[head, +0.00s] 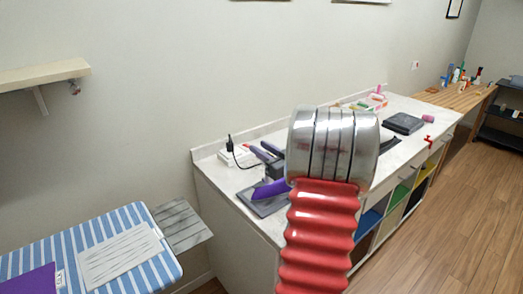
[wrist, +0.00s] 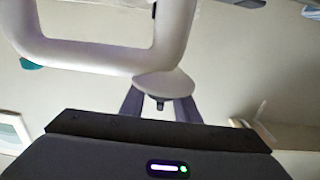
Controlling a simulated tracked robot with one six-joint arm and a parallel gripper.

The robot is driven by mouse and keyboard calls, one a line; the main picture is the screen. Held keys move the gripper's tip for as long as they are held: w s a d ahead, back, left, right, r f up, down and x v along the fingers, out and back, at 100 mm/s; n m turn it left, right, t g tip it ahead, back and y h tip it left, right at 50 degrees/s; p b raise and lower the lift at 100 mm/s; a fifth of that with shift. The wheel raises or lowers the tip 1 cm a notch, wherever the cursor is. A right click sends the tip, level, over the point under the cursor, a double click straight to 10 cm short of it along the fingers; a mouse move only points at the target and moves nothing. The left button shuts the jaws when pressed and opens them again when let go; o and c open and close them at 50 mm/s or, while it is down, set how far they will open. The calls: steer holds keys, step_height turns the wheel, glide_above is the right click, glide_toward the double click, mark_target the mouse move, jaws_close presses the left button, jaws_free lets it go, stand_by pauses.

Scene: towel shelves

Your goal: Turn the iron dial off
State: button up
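A purple and dark object (head: 268,190), which looks like the iron, sits on a grey pad (head: 270,208) on the white counter, partly hidden behind my red and silver arm. Its dial cannot be made out. My gripper cannot be picked out in the head view. In the wrist view, a dark body with a small lit indicator fills the bottom. Two dark prongs and a pale rounded loop show above it. I cannot tell whether the prongs are my gripper's fingers, and no iron or dial is recognisable there.
The white counter (head: 215,176) runs along the wall, with a black flat item (head: 403,123) and small things farther back. A blue-striped ironing board (head: 100,229) stands at the lower left. A wall shelf (head: 42,73) is at the upper left. Wooden floor lies open at the right.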

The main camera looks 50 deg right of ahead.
steer(key=c, duration=0.6)
steer(key=shift+a, duration=0.15)
steer(key=shift+c, duration=0.3)
steer(key=shift+d+m+h, duration=0.25)
steer(key=shift+m+h, duration=0.15)
steer(key=shift+h, duration=0.2)
steer(key=shift+s+d+m+g+h, duration=0.45)
steer(key=shift+s+m+g+h, duration=0.3)
steer(key=shift+m+g+h, duration=1.9)
steer(key=shift+s+d+m+g+h, duration=0.65)
steer(key=shift+m+g+h, duration=0.85)
steer(key=shift+m+g, duration=2.35)
steer(key=shift+s+d+m+g+h, duration=0.25)
steer(key=shift+s+m+g+h, duration=0.65)
steer(key=shift+m+g+h, duration=2.3)
steer(key=shift+n+g+y, duration=1.1)
steer(key=shift+y, duration=0.05)
